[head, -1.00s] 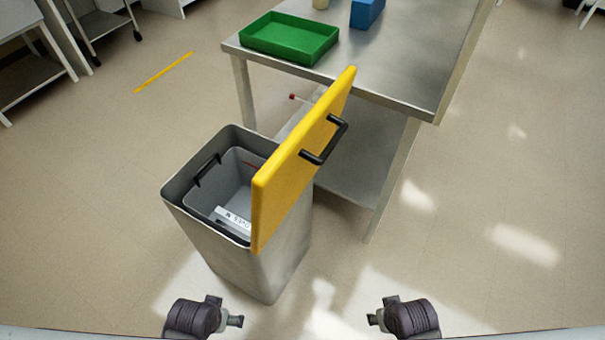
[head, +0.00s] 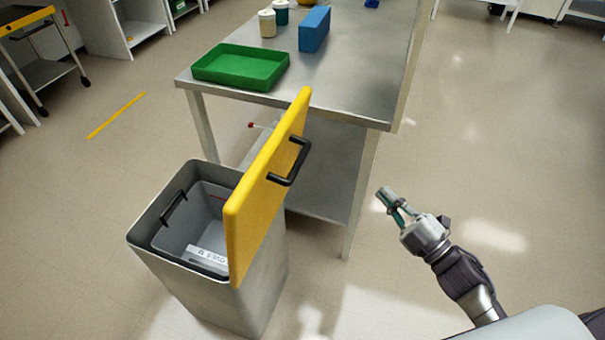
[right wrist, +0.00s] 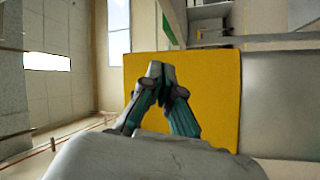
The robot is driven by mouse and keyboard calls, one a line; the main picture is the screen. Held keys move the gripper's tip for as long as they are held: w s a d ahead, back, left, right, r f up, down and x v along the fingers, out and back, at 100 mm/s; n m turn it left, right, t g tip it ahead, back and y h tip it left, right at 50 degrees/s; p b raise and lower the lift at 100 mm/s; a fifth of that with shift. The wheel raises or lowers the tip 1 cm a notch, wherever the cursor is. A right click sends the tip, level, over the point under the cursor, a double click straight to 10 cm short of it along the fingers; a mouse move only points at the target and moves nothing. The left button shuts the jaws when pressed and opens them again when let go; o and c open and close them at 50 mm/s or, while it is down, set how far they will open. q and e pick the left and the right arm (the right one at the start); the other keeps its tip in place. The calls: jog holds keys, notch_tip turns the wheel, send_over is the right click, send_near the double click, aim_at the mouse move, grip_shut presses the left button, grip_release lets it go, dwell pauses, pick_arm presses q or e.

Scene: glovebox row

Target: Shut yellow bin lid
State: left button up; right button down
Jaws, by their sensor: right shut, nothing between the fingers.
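The yellow lid (head: 262,195) stands raised, nearly upright, on the right side of the grey bin (head: 262,290). A black handle (head: 290,164) sits on the lid's outer face, turned to the right. The bin is open, with a grey inner container (head: 204,222) inside and a white label in it. My right gripper (head: 385,200) is shut and empty, to the right of the lid and apart from it. In the right wrist view the yellow lid (right wrist: 222,100) lies behind the closed fingers (right wrist: 160,75). My left gripper is out of view.
A steel table (head: 350,95) stands behind the bin, carrying a green tray (head: 240,72), a blue block (head: 314,28) and small jars (head: 267,22). A table leg (head: 360,195) is near my right gripper. The floor (head: 520,160) at right is clear.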

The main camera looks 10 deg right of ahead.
jog(key=s+a+r+n+g+y, duration=0.5)
jog(key=s+r+n+g+y, duration=0.1)
jog(key=n+y, duration=0.45)
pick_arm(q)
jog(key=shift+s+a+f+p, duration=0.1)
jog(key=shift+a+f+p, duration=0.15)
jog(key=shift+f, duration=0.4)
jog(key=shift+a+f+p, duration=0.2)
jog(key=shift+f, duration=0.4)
pick_arm(e)
jog(key=w+a+r, duration=0.2)
jog(key=w+a, duration=0.1)
jog(key=a, duration=0.2)
jog(key=w+a+r+n, duration=0.1)
jog(key=w+a+r, duration=0.1)
jog(key=w+a, duration=0.2)
jog(key=shift+w+a+r+g+h, duration=0.15)
jog(key=shift+a+r+g+h, duration=0.2)
jog(key=shift+a, duration=0.55)
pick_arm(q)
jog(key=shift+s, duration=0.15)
